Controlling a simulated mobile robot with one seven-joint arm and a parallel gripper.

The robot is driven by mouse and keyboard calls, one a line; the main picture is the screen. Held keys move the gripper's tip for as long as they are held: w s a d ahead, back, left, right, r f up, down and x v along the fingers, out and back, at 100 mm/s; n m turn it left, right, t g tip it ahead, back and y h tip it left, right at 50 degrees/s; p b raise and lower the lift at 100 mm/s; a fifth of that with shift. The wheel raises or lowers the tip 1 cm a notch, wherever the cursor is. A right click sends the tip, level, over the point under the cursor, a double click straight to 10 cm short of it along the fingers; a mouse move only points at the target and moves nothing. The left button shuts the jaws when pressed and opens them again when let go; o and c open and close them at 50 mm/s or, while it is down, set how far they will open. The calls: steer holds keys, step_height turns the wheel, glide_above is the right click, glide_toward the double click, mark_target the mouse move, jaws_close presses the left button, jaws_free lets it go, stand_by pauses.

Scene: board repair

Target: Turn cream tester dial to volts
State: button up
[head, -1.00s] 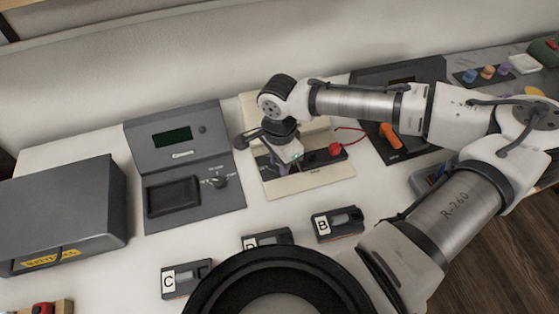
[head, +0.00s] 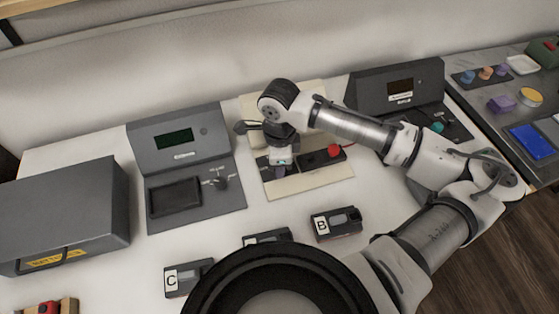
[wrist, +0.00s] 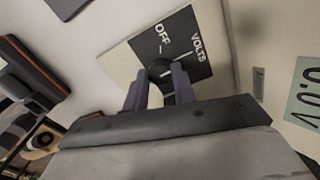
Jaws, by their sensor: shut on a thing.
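The cream tester (head: 322,182) stands at the middle of the bench, partly hidden behind my wrist in the head view. In the wrist view its dark dial panel (wrist: 148,42) carries the words OFF and VOLTS. The dark dial (wrist: 158,69) sits between my gripper's two fingers, below these words. My gripper (wrist: 160,84) is shut on the dial. In the head view my gripper (head: 281,163) reaches down to the left part of the tester's front. The fingers cover part of the dial, so I cannot tell surely which word it points at.
A grey tester (head: 190,205) stands to the left, and a dark tester (head: 400,90) to the right. Modules marked C (head: 188,279) and B (head: 336,225) lie in front, with another partly hidden between them. A red button (head: 334,151) sits right of my gripper.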

stand_by(0.3)
steer(key=o, duration=1)
step_height(320, 180, up, 14)
steer(key=shift+f, duration=0.1)
stand_by(0.3)
